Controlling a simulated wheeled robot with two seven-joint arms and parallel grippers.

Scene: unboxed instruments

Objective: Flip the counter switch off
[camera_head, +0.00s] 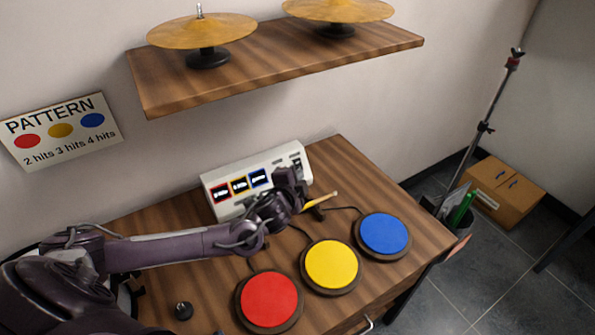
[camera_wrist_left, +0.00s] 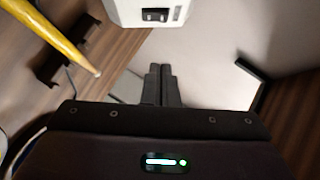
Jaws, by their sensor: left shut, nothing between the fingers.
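The white counter box (camera_head: 215,203) stands against the wall at the back of the wooden table, with red, yellow and blue framed displays. A black rocker switch (camera_wrist_left: 155,14) shows on the box's white face (camera_wrist_left: 128,8) in the left wrist view; I cannot tell its position. My left gripper (camera_head: 287,176) is in front of the right part of the box and hides some of it. In the wrist view its fingers (camera_wrist_left: 160,70) are together and empty, with the switch beyond them. I cannot tell whether they touch the box. My right gripper is not in view.
Red (camera_head: 269,299), yellow (camera_head: 331,265) and blue (camera_head: 384,234) pads lie in front. A yellow stick (camera_head: 322,200) rests on a dark holder near my gripper; the stick also shows in the wrist view (camera_wrist_left: 50,35). A shelf (camera_head: 285,66) with cymbals hangs above.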

